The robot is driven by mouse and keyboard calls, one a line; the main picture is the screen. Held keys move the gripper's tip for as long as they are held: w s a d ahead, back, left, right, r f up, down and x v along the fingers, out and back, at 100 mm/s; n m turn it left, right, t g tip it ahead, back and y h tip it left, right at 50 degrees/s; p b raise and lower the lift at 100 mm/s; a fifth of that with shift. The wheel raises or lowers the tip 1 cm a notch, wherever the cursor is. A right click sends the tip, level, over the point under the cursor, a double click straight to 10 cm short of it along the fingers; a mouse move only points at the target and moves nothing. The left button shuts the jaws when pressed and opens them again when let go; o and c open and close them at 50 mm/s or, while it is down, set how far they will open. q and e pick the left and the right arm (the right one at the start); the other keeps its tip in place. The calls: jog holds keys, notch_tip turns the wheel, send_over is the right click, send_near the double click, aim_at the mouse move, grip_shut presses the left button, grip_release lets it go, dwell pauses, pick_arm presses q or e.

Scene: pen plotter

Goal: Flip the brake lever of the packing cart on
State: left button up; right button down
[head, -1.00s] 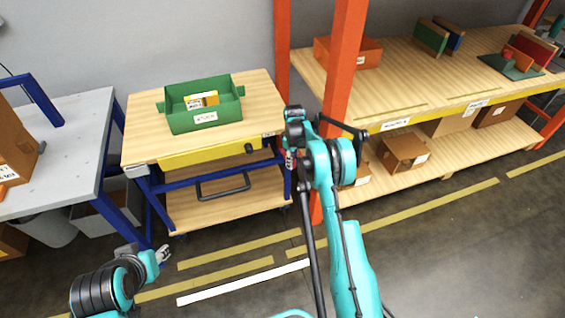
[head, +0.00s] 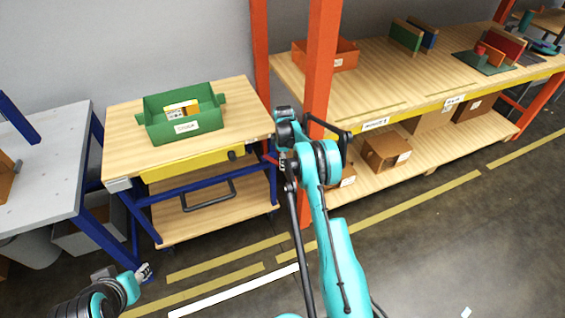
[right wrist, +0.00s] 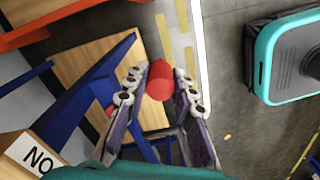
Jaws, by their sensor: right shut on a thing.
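The packing cart (head: 120,145) has a wooden top, a yellow front drawer and blue legs, and stands left of my right arm in the head view. A red cylindrical knob (right wrist: 159,80), apparently the brake lever's grip, lies between the fingers of my right gripper (right wrist: 158,92) in the right wrist view. That gripper is shut on it, beside the cart's right front corner. In the head view my right gripper (head: 274,160) is mostly hidden by its own wrist. My left gripper (head: 144,272) is low at the left, away from the cart; its opening is unclear.
A green bin (head: 184,128) with a small box sits on the cart top. An orange post (head: 318,120) and a wooden shelf (head: 420,75) stand close to the right. A grey table (head: 45,165) stands left. The marked floor (head: 400,260) in front is open.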

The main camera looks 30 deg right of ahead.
jog(key=shift+d, duration=0.1)
jog(key=c, duration=1.3)
grip_release()
jog(key=shift+o, duration=0.2)
notch_tip(320, 180, up, 12)
jog(key=s+a+r+m+t, duration=0.2)
jog(key=s+a+r+m, duration=0.1)
jog(key=s+a+r, duration=0.5)
jog(key=s+a+r+m+t, duration=0.15)
jog(key=s+a+r, duration=0.35)
jog(key=r, duration=0.5)
jog(key=s+a+f+m+t, duration=0.2)
jog(key=s+a+m, duration=0.1)
jog(key=s, duration=0.8)
jog(key=s+a+f+m+t, duration=0.1)
jog(key=s+a+m, duration=0.3)
jog(key=s, duration=0.7)
jog(key=shift+s+a+f+t, duration=0.15)
jog(key=shift+s+f+t, duration=0.2)
jog(key=shift+s+f, duration=0.1)
